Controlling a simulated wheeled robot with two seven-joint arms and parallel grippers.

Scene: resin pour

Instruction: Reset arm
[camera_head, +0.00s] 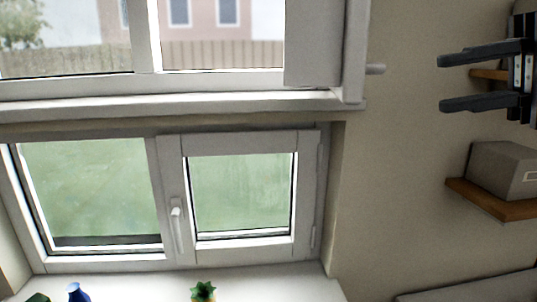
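My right gripper (441,83) comes in from the right edge at the upper right. Its two dark fingers point left and stand apart, with nothing between them. It is in front of the beige wall. My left gripper is not in view.
A window (160,195) with a white frame fills the left and middle. A grey box (502,168) stands on a wooden shelf (492,200) below my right gripper. A small green plant (203,292) and a blue vase (78,293) show at the bottom edge by the white sill (265,288).

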